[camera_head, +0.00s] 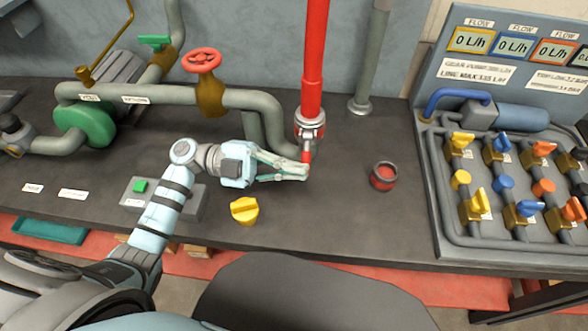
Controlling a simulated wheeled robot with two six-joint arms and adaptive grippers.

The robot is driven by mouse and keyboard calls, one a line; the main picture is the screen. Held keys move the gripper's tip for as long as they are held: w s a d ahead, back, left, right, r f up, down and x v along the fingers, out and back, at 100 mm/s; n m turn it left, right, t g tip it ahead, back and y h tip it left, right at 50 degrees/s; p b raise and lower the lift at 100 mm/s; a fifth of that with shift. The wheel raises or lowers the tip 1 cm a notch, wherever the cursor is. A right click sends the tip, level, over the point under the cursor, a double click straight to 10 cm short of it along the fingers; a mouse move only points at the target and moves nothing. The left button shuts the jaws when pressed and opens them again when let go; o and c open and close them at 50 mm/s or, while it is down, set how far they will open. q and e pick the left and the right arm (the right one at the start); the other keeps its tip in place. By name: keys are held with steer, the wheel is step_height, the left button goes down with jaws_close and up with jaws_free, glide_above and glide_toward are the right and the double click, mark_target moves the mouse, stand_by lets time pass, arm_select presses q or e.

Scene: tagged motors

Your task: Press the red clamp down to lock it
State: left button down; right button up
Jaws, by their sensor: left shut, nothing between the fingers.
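The red clamp (308,150) sits at the lower end of the vertical red pipe (313,55), below a silver collar (309,124). Its short red lever points down. My left gripper (305,173) is shut and empty, with its fingertips at the lower end of the lever. Whether they touch it or stand just in front of it, I cannot tell. The fingers point right and hide a little of the area behind them. My right gripper is not in view.
A yellow knob (244,210) and a green button box (139,186) stand near my left arm. A small red-topped cup (383,176) is right of the clamp. A valve panel (505,190) fills the right side. Grey pipes with a red handwheel (202,60) run behind.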

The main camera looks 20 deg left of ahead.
arm_select(q)
step_height(320, 180, up, 3)
steer(key=s+d+p, duration=0.1)
steer(key=s+p, duration=0.2)
steer(key=p, duration=0.2)
steer(key=a+f+b, duration=0.1)
steer(key=a+b, duration=0.2)
steer(key=a, duration=0.6)
steer(key=shift+s+a+f+b, duration=0.2)
steer(key=shift+a+f+b, duration=0.05)
steer(key=shift+a+b, duration=0.1)
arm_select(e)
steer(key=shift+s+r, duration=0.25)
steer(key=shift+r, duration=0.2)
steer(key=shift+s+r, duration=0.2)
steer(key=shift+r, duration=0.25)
arm_select(q)
steer(key=shift+w, duration=0.1)
